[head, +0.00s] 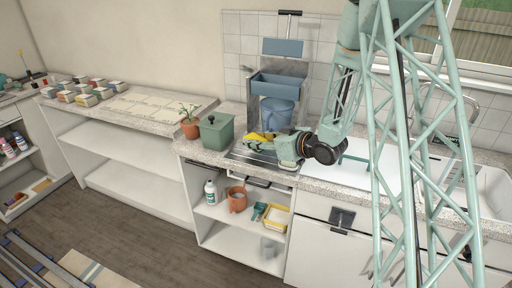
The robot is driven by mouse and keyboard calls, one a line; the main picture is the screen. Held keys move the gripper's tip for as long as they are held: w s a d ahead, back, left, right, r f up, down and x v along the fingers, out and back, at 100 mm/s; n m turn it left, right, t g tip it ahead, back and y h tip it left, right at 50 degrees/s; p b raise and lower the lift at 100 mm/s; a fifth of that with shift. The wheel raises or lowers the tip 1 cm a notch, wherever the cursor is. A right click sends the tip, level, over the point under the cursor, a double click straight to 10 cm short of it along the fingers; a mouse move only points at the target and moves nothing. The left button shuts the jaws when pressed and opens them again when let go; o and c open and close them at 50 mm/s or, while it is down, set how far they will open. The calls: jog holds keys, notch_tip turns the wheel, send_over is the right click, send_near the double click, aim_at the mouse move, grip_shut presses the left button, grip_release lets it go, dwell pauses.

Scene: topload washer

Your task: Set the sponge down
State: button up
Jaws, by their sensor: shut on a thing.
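My gripper (265,143) is low over the counter near its front edge, in the middle of the head view. It is shut on a yellow thing that appears to be the sponge (254,136). Only part of the sponge shows, beside the fingers; the rest is hidden by the gripper. It is over a dark metal-edged area (240,155) of the counter top. I cannot tell whether the sponge touches the surface below.
A green lidded box (216,131) and a potted plant (190,127) stand to the left. A blue bucket (277,113) stands behind. A white sink (490,192) is at the right. Open shelves below hold a white bottle (210,191) and a terracotta pot (237,200).

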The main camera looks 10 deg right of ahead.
jog(key=shift+f+b, duration=0.75)
jog(key=shift+f, duration=1)
jog(key=shift+f, duration=0.15)
jog(key=o, duration=0.8)
jog(key=shift+c, duration=0.2)
jog(key=shift+s+d+r, duration=0.1)
jog(key=shift+s+r, duration=0.05)
jog(key=shift+r, duration=0.1)
jog(key=shift+p+v, duration=0.9)
jog(key=shift+v, duration=4.95)
